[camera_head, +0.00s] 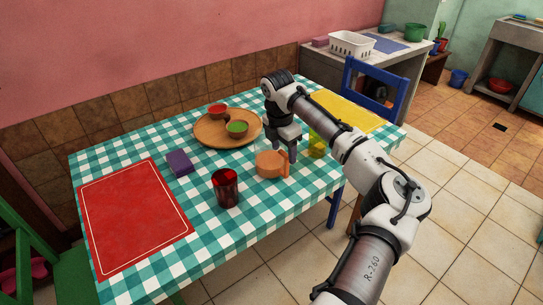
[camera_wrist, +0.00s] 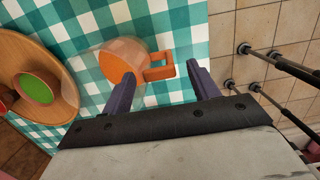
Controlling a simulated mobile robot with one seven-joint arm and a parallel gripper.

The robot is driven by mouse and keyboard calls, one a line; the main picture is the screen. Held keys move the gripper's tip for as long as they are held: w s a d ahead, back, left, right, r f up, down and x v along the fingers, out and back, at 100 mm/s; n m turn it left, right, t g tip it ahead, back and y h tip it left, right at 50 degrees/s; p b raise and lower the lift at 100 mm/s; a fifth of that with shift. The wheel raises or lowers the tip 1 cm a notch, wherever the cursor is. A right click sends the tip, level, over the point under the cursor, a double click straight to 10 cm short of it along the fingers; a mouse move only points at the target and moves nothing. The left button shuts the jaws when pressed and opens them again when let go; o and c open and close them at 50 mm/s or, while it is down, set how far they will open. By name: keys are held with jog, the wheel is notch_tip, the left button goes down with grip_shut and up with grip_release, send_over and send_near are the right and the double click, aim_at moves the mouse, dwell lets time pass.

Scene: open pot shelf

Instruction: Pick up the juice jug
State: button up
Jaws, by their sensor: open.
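The juice jug (camera_head: 269,163) stands upright on the checked tablecloth near the table's front edge. Its lower part is orange and its upper part looks clear. In the wrist view the jug (camera_wrist: 116,62) has an orange square handle (camera_wrist: 169,72) pointing right. My gripper (camera_head: 288,156) is at the handle side of the jug, pointing down. In the wrist view its dark fingers (camera_wrist: 161,72) are apart, one on each side of the handle, and the handle appears between the tips. Whether the fingers touch the jug cannot be told.
A dark red glass (camera_head: 227,188) stands left of the jug. A yellow-green glass (camera_head: 317,145) stands close to the right of my gripper. Behind is a round wooden tray (camera_head: 204,135) with bowls. A purple block (camera_head: 179,163) and red mat (camera_head: 133,217) lie left.

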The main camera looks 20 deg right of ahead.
jog(key=shift+d+f+p, duration=0.15)
jog(key=shift+f+p, duration=0.2)
jog(key=shift+f, duration=1.5)
grip_shut()
